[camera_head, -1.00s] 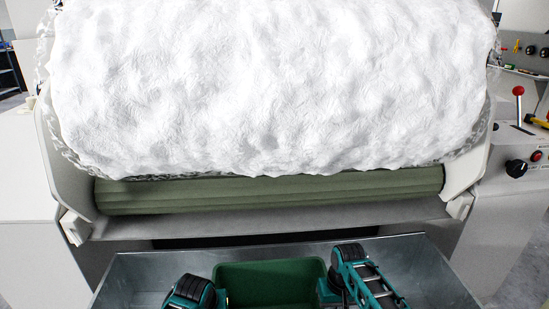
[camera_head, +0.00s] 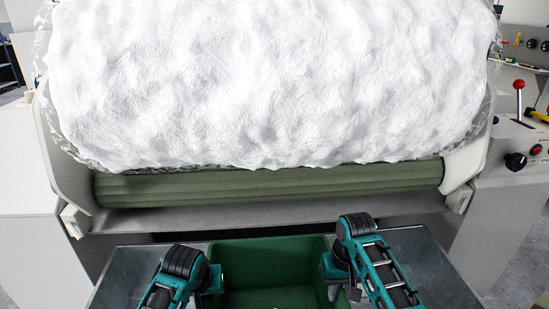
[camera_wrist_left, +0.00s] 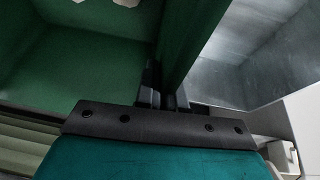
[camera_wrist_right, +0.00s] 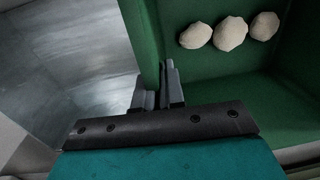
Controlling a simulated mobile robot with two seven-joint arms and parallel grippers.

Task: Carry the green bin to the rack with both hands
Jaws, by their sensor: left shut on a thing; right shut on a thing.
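The green bin (camera_head: 268,262) is at the bottom centre of the head view, upright, between my two grippers. My left gripper (camera_head: 217,282) is shut on its left wall; in the left wrist view the fingers (camera_wrist_left: 163,88) clamp the green wall. My right gripper (camera_head: 331,274) is shut on the right wall, and the right wrist view shows its fingers (camera_wrist_right: 158,88) around that wall. Pale round lumps (camera_wrist_right: 231,34) lie inside the bin. The bin's near side is cut off by the head view. The rack cannot be made out.
A grey metal trough (camera_head: 130,273) surrounds the bin in the head view. Behind it stands a machine with a green roller (camera_head: 270,184) under a large white fibre roll (camera_head: 270,80). A control panel with a red-knobbed lever (camera_head: 519,86) is at the right.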

